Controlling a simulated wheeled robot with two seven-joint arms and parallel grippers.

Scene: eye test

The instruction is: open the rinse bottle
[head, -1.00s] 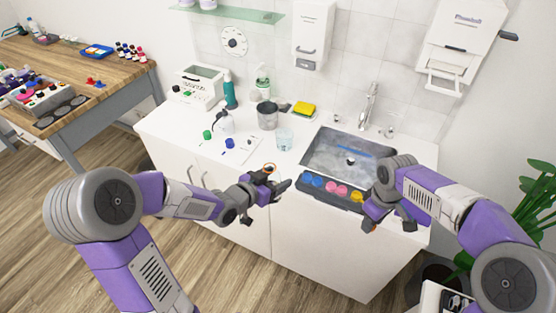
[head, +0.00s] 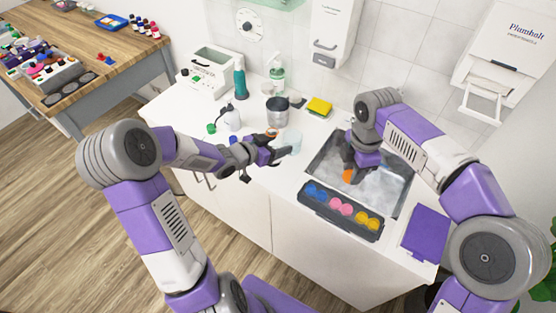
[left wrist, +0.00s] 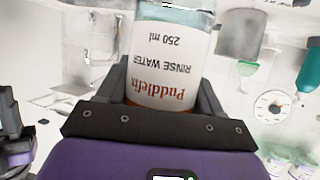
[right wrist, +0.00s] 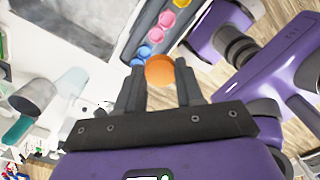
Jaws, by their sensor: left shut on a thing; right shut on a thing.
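The rinse bottle (left wrist: 160,62) is clear, with a white label reading "Puddlefix RINSE WATER 250 ml". In the left wrist view the label is upside down, and the bottle's top end is hidden behind my gripper. My left gripper (head: 280,153) is shut on the bottle near the counter's front edge. In the head view the gripper mostly hides it, with an orange patch showing there. My right gripper (right wrist: 160,78) is shut on a round orange cap (right wrist: 159,70), apart from the bottle. In the head view the cap (head: 349,176) is over the sink.
The sink (head: 391,181) lies below my right gripper. A yellow sponge (head: 319,106) lies behind.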

